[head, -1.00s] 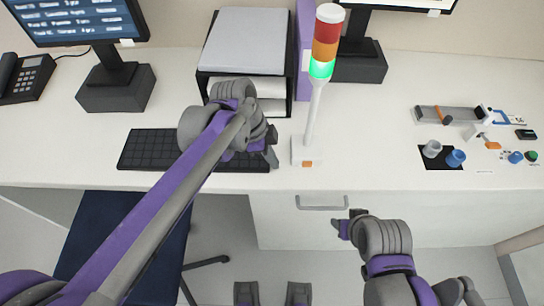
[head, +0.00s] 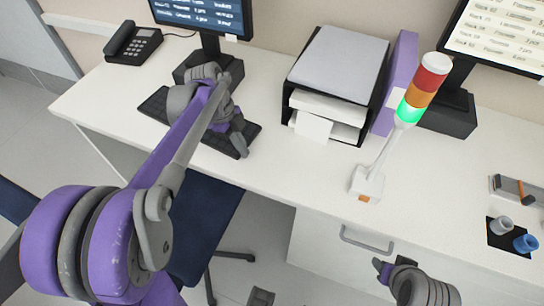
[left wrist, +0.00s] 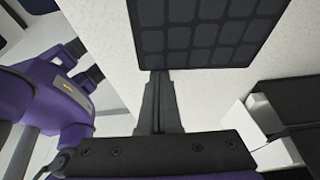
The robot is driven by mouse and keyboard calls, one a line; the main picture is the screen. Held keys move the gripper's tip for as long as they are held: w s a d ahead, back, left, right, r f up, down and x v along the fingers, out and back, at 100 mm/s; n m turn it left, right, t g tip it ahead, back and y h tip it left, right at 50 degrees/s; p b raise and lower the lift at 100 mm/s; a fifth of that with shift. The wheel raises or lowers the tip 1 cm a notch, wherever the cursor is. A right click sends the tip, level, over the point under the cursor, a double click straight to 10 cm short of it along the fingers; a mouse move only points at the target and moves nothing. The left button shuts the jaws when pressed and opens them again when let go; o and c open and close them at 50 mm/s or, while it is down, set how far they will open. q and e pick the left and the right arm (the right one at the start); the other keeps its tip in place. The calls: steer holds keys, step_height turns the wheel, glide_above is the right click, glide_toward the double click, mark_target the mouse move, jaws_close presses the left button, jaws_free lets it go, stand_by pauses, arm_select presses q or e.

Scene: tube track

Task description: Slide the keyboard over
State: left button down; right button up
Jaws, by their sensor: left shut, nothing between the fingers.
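The dark keyboard (head: 156,104) lies flat on the white desk, in front of the left monitor. My left forearm and wrist cover its middle in the head view. My left gripper (head: 242,150) is shut and empty, low at the keyboard's right end. In the left wrist view the shut fingers (left wrist: 158,76) meet the edge of the keyboard (left wrist: 205,32) and seem to touch it. My right gripper (head: 381,266) is near the lower edge of the head view, in front of the desk drawer; its jaw opening is unclear.
The left monitor's base (head: 190,72) is just behind the keyboard, and a phone (head: 134,44) is at the far left. Desk between phone and keyboard is clear.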

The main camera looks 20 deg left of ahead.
mark_target(229, 147)
arm_select(q)
steer(key=a, duration=0.5)
steer(key=shift+w+a, duration=0.1)
steer(key=shift+w, duration=0.1)
steer(key=v, duration=1)
steer(key=w+n+t+y+b, duration=0.2)
steer(key=w+n+t+y, duration=0.15)
steer(key=w+n, duration=1.1)
steer(key=shift+n+h, duration=0.35)
steer(key=shift+n, duration=0.2)
steer(key=x, duration=0.5)
steer(key=s+x, duration=0.1)
steer(key=x, duration=0.2)
steer(key=shift+d+f, duration=0.3)
steer(key=shift+f, duration=0.1)
steer(key=s, duration=0.2)
steer(key=shift+s+a+f, duration=0.25)
steer(key=shift+a+f, duration=0.05)
steer(key=shift+a, duration=0.1)
steer(key=shift+s+a, duration=0.1)
steer(key=shift+s, duration=0.45)
